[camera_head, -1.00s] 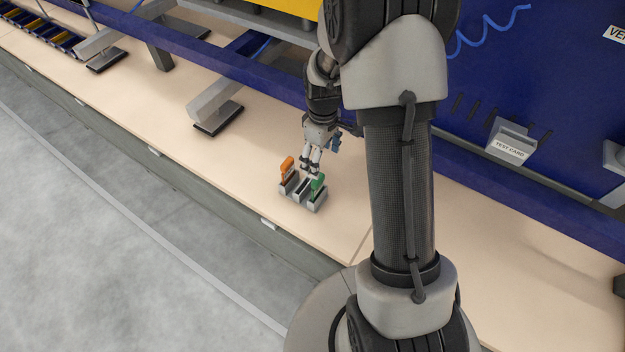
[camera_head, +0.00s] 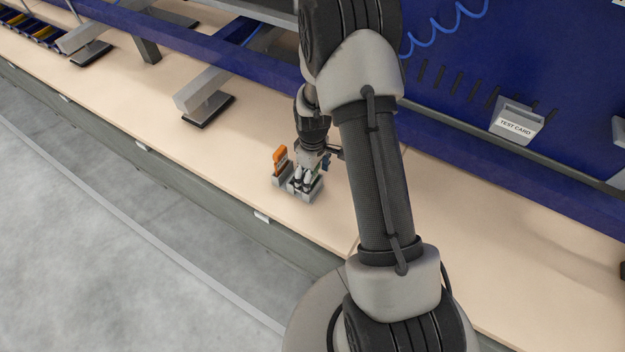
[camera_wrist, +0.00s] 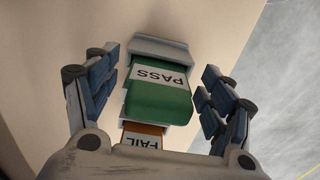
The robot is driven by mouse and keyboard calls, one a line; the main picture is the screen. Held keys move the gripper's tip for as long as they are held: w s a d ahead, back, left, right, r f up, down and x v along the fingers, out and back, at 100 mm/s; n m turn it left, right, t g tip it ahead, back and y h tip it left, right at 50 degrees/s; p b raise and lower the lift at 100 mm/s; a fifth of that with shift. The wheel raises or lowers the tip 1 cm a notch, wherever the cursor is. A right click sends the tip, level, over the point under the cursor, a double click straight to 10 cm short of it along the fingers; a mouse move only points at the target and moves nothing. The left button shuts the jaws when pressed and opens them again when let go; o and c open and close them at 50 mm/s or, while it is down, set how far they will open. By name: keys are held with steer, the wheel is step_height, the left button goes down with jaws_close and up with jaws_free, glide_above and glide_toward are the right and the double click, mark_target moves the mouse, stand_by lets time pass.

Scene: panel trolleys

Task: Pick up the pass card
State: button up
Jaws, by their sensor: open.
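The green pass card (camera_wrist: 160,98) stands in a slot of a grey card holder (camera_wrist: 160,48), its white PASS label facing the wrist camera. In the head view my gripper (camera_head: 303,184) is down at the holder (camera_head: 311,193) and mostly hides the green card (camera_head: 318,173). In the wrist view my gripper (camera_wrist: 158,95) is open, with blue-padded fingers on both sides of the pass card and gaps between. The orange fail card (camera_wrist: 143,137) sits in the same holder, nearer my palm; it also shows in the head view (camera_head: 280,160).
The holder stands on a long beige bench (camera_head: 240,180) near its front edge. A test card box (camera_head: 517,121) hangs on the blue panel at the right. A grey bracket (camera_head: 205,92) stands behind to the left. The bench around the holder is clear.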

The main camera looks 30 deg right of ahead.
steer(key=shift+f, duration=0.35)
steer(key=shift+r, duration=0.1)
steer(key=shift+c, duration=0.6)
steer(key=c, duration=1.3)
steer(key=shift+r, duration=0.1)
